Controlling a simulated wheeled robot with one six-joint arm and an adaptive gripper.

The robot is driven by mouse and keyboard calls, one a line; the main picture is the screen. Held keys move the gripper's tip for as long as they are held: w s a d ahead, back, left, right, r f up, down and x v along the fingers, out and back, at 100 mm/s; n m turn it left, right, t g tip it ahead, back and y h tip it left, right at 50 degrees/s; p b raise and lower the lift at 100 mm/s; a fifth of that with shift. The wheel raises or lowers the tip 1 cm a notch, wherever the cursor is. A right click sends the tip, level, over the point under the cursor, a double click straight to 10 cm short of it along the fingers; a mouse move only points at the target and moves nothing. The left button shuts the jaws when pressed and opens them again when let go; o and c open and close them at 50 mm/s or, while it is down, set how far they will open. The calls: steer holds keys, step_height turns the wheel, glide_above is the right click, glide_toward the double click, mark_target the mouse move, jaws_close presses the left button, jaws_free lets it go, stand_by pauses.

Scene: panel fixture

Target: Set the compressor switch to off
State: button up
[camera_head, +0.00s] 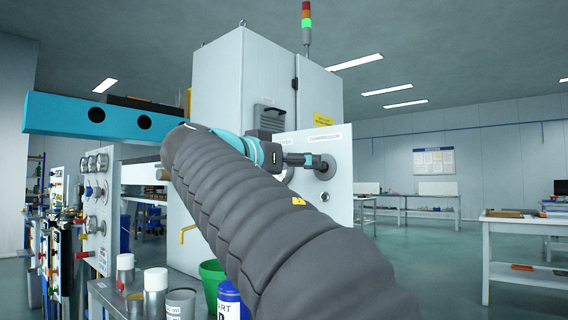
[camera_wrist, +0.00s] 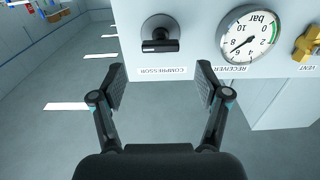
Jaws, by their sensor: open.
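The compressor switch (camera_wrist: 160,46) is a round grey base with a dark bar handle on the pale panel, above an upside-down COMPRESSOR label (camera_wrist: 163,72) in the wrist view. The handle lies level across that picture. In the head view the switch (camera_head: 326,168) is on the panel's right part, partly behind my gripper (camera_head: 304,160). My gripper also shows in the wrist view (camera_wrist: 161,84), its two fingers wide apart with nothing between them. The switch appears ahead of the fingertips, between their lines. I see no contact, and the exact gap is unclear.
A receiver gauge (camera_wrist: 249,36) and a brass vent valve (camera_wrist: 309,42) sit beside the switch on the same panel. In the head view, a signal tower (camera_head: 307,22) glows green above the cabinet (camera_head: 222,85). Cans (camera_head: 155,292) and a green bucket (camera_head: 212,280) stand below left.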

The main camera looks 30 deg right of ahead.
steer(key=shift+p+x, duration=0.45)
steer(key=shift+x, duration=2.95)
steer(key=c, duration=1.2)
